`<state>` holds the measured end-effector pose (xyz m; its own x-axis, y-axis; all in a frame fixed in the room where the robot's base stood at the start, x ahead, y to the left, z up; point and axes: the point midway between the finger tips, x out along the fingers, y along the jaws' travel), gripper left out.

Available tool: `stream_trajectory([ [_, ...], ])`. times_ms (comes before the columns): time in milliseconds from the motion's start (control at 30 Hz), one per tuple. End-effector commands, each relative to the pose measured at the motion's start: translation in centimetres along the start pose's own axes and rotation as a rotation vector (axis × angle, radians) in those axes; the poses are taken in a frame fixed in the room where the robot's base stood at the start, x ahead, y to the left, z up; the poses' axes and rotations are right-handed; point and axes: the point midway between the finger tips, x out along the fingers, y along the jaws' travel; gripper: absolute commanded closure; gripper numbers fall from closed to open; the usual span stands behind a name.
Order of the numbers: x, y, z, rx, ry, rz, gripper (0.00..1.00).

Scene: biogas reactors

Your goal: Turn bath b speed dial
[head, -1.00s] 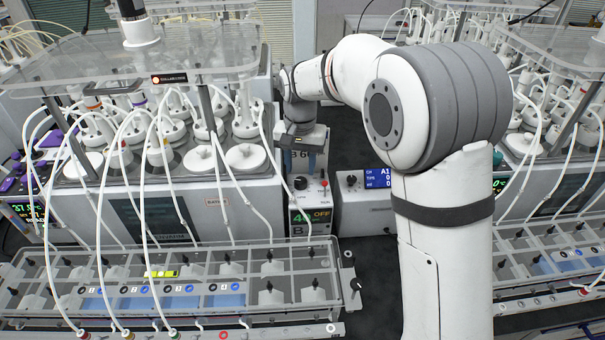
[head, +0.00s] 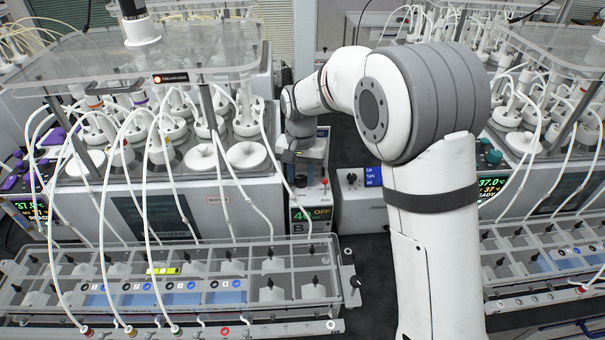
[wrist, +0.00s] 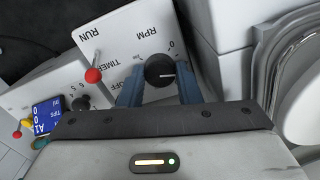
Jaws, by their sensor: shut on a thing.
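The speed dial (wrist: 160,69) is a round black knob with a white pointer line, on a light panel marked RPM in the wrist view. My gripper (wrist: 159,88) has one blue finger on each side of the knob and is shut on it. The finger contact is too small to see there.
A red-tipped RUN/TIMER toggle (wrist: 93,75) stands close beside the dial. A neighbouring box with a blue screen (head: 373,176) is to the right. The bath with jars and tubes (head: 165,205) is on the left, and a clear-lidded rack (head: 300,318) is in front.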

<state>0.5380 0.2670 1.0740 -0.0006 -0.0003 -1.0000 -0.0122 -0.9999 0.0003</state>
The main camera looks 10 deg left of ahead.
Motion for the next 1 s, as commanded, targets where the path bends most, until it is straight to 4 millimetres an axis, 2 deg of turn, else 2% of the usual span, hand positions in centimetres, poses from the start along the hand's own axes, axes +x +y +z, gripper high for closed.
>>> stream_trajectory([
  [33,-0.06,0.55,-0.06,0.003,0.001,-0.001,0.92],
  [267,0.00,0.19,-0.09,-0.023,0.000,0.000,0.92],
  [467,0.06,0.16,-0.11,-0.115,0.001,0.000,0.92],
  [1000,0.04,0.15,-0.11,-0.555,0.001,0.000,0.92],
])
